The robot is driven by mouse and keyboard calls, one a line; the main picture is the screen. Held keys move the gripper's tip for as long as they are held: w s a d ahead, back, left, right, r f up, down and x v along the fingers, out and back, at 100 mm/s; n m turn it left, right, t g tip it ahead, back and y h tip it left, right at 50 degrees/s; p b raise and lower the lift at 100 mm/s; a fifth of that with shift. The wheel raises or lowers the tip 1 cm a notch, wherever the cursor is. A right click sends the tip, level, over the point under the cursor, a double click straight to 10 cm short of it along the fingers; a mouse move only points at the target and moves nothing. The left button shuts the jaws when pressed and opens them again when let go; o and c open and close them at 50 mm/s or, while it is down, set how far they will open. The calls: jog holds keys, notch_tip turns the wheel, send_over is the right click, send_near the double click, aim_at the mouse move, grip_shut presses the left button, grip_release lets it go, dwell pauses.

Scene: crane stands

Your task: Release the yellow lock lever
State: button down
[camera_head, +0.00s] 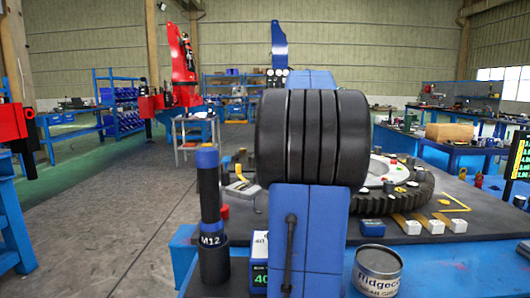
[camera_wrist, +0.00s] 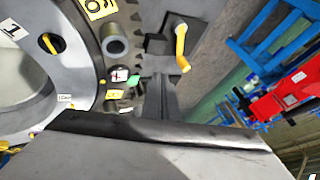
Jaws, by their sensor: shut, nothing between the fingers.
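The yellow lock lever (camera_wrist: 182,48) shows in the wrist view, above centre. It stands out from a dark base block (camera_wrist: 157,45), with its free end pointing down in the picture. My gripper (camera_wrist: 160,82) is shut and empty, with its narrow dark fingers below the block in the picture. The fingers look apart from the lever, though the depth gap is hard to tell. In the head view, my own arm hides the gripper. A small yellow part (camera_head: 239,172) left of my arm may be the lever, but I cannot tell for sure.
A toothed grey ring (camera_head: 420,192) lies on the bench, with small labelled parts around it. A blue-topped M12 tool (camera_head: 209,200) stands at the front left. A Ridgeco tin (camera_head: 377,270) stands at the front right. The floor at left (camera_head: 130,220) is clear.

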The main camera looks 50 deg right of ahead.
jog(key=x, duration=0.7)
jog(key=shift+w+f, duration=0.2)
jog(key=shift+f, duration=0.05)
jog(key=shift+w+a, duration=0.8)
jog(key=shift+w, duration=0.05)
jog(key=shift+w+a, duration=0.5)
jog(key=shift+w, duration=0.2)
